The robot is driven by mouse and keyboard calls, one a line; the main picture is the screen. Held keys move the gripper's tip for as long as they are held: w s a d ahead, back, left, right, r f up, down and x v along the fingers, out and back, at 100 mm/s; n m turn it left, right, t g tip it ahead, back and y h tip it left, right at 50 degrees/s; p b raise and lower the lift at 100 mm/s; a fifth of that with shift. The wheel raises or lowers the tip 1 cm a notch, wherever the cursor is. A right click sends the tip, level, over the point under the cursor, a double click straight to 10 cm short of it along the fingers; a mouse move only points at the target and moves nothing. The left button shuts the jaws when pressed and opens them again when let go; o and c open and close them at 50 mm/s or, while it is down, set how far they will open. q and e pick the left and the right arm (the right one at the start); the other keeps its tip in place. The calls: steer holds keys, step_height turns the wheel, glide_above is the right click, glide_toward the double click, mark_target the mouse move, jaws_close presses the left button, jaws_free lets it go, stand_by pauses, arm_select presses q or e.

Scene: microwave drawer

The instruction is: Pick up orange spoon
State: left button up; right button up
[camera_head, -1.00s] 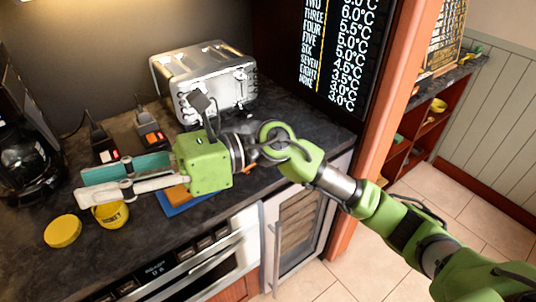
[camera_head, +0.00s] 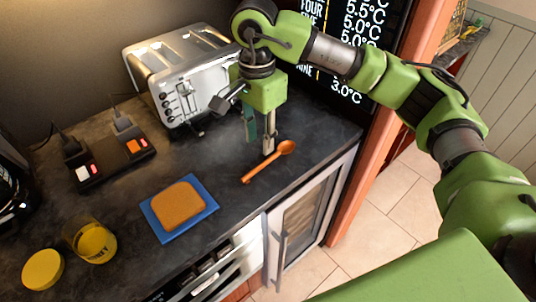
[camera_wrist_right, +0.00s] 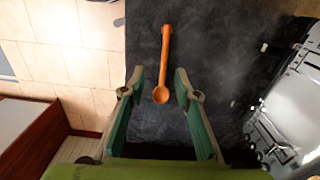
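The orange spoon (camera_head: 267,164) lies on the dark counter near its front edge, right of the toaster. In the right wrist view the spoon (camera_wrist_right: 163,62) points away, with its bowl nearest me, between the lines of my two fingers. My right gripper (camera_head: 259,148) points down at the counter just behind and above the spoon. In the wrist view my right gripper (camera_wrist_right: 158,82) is open and empty, its green-padded fingers apart. I cannot tell the exact height above the counter. My left gripper is not in view.
A silver toaster (camera_head: 185,82) stands close on the left of the right gripper. A slice of bread (camera_head: 178,206) lies on a blue board (camera_head: 207,204). A yellow jar (camera_head: 95,243), its lid (camera_head: 43,269) and a black switch box (camera_head: 110,165) are further left.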

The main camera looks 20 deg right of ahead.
glide_above(258, 167)
steer(key=f, duration=0.4)
steer(key=shift+s+d+f+p, duration=0.2)
steer(key=shift+s+p, duration=0.1)
steer(key=shift+p, duration=0.1)
steer(key=shift+f, duration=0.3)
steer(key=shift+w+a+f+p, duration=0.1)
steer(key=shift+a+f+p, duration=0.05)
steer(key=shift+f+p, duration=0.5)
steer(key=f, duration=0.1)
steer(key=f+p, duration=0.1)
steer(key=f, duration=0.1)
steer(key=shift+w+f, duration=0.2)
steer(key=shift+w, duration=0.05)
steer(key=shift+f, duration=0.25)
steer(key=shift+a, duration=0.1)
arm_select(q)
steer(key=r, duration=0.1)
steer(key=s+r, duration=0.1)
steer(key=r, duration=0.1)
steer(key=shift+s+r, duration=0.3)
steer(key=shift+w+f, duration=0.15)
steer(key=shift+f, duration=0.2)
arm_select(e)
steer(key=shift+f, duration=0.2)
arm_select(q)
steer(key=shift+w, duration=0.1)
arm_select(e)
jaws_close()
